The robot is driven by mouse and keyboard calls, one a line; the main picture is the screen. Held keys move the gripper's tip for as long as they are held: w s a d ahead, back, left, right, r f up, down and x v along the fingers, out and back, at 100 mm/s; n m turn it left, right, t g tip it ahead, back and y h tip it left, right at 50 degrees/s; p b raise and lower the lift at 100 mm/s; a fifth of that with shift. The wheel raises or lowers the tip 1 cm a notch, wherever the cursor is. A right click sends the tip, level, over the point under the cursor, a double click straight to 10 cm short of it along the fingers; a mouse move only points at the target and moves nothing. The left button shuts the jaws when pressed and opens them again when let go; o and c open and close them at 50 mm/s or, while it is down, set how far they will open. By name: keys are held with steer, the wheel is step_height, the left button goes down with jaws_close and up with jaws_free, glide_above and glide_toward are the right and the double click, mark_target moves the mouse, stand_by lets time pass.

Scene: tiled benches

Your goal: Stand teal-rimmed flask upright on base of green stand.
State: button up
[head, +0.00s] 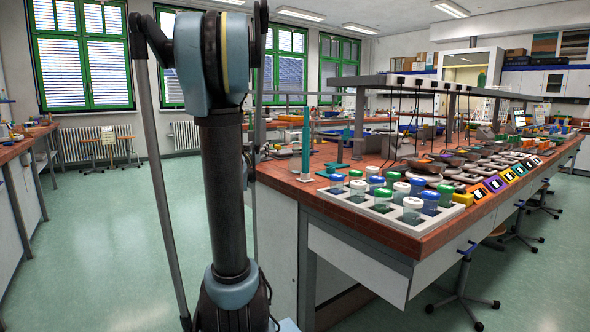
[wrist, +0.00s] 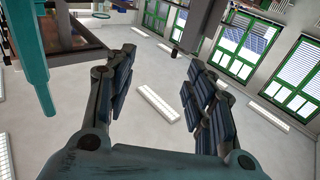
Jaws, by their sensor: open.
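A green stand (head: 334,170) with a flat base and an upright rod is on the near left part of the tiled bench (head: 296,187). Nothing is clearly seen standing on its base. I cannot pick out the teal-rimmed flask with certainty in either view. My gripper (wrist: 161,60) is open and empty in the wrist view, its fingers spread with ceiling and windows behind. It is not clearly seen in the head view, where my arm fills the left middle.
A tall teal object (head: 306,150) stands left of the green stand. A pale tray (head: 384,212) holds several jars with blue, green and white lids. A grey overhead shelf (head: 425,82) runs above the bench. Stools (head: 466,270) stand along the right side. Open floor (head: 95,235) lies to the left.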

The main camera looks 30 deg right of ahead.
mark_target(294, 150)
steer(key=s+d+f+m+g+h, duration=0.3)
steer(key=d+g, duration=0.2)
steer(key=d, duration=0.3)
steer(key=x, duration=1.1)
steer(key=w+x, duration=0.1)
steer(key=x, duration=0.5)
steer(key=shift+a+f, duration=0.2)
steer(key=shift+f, duration=0.05)
steer(key=shift+c, duration=0.3)
jaws_close()
